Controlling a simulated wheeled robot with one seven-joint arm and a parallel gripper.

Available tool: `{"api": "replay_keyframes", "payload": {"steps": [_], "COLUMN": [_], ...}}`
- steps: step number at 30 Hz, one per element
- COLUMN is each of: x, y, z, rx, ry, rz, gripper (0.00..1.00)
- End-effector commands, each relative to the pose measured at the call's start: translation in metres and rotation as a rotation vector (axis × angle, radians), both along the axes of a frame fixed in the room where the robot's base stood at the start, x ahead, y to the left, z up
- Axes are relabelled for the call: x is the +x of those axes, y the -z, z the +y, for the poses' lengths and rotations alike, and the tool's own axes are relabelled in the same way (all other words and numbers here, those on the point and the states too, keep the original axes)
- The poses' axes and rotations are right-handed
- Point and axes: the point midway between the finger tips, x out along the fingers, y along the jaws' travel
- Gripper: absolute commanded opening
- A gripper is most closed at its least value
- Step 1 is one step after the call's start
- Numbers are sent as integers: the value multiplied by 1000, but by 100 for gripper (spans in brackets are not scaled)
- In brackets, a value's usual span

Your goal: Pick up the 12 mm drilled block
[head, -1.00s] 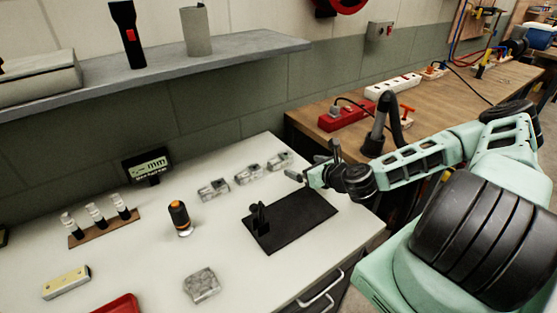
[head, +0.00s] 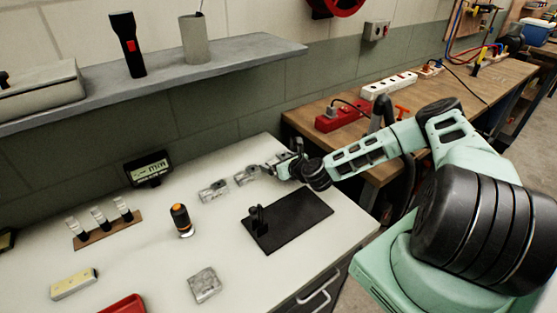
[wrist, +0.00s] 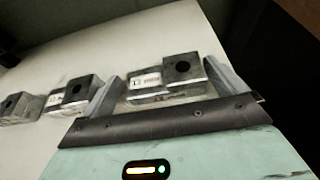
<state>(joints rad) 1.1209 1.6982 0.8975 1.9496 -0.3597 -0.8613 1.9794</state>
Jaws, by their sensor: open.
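Three grey metal drilled blocks stand in a row on the white bench. In the head view the left block (head: 213,190) and the middle block (head: 246,176) show, and my gripper (head: 270,168) covers the third. In the wrist view the left block (wrist: 16,106), middle block (wrist: 76,93) and right block (wrist: 184,70) show, each with a dark hole. My gripper (wrist: 163,86) is open, with its fingers on either side of the right block. Contact cannot be told.
A black mat (head: 305,213) with a small black stand lies in front of my gripper. An orange-topped black tool (head: 181,219), a separate grey block (head: 204,285) and a display (head: 149,169) are on the bench. A shelf (head: 230,60) overhangs the back.

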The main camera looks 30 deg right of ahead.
Motion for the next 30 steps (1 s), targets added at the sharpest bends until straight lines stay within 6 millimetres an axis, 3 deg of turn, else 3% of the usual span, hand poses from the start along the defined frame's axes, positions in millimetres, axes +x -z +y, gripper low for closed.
{"api": "replay_keyframes", "payload": {"steps": [7, 13, 23, 30], "x": [1, 1, 2, 2], "y": [1, 1, -8, -50], "z": [0, 0, -1, -1], "rx": [0, 0, -3, -3], "ry": [0, -1, -1, -2], "rz": [0, 0, -5, -6], "gripper": [94, 41, 41, 41]}}
